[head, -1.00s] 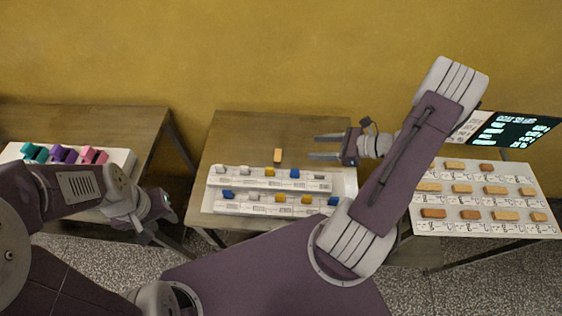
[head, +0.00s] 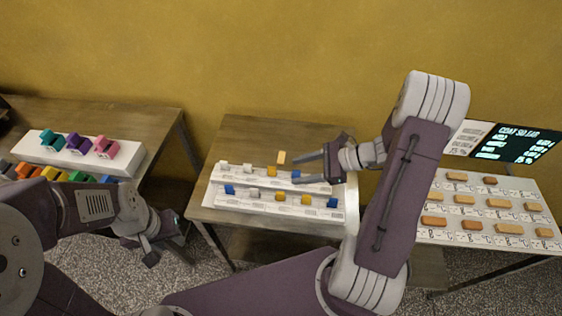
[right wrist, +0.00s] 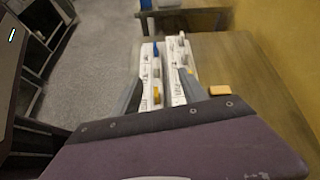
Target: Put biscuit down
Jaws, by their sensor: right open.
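A small tan biscuit (head: 282,157) lies on the wooden middle table, just behind the back white rack. It also shows in the right wrist view (right wrist: 220,90), to the right of both fingers and outside the jaws. My right gripper (head: 296,170) is open, with its fingers over the right part of the back rack (head: 230,181). No biscuit shows between the fingers in the right wrist view. My left gripper (head: 157,250) hangs low between the left and middle tables, and its jaw gap is unclear.
The racks carry blue, white and yellow pieces. A white board (head: 465,211) with several biscuits lies on the right table, before a dark screen (head: 508,144). The left table holds a white block (head: 118,163) with coloured clips. The back of the middle table (head: 255,130) is clear.

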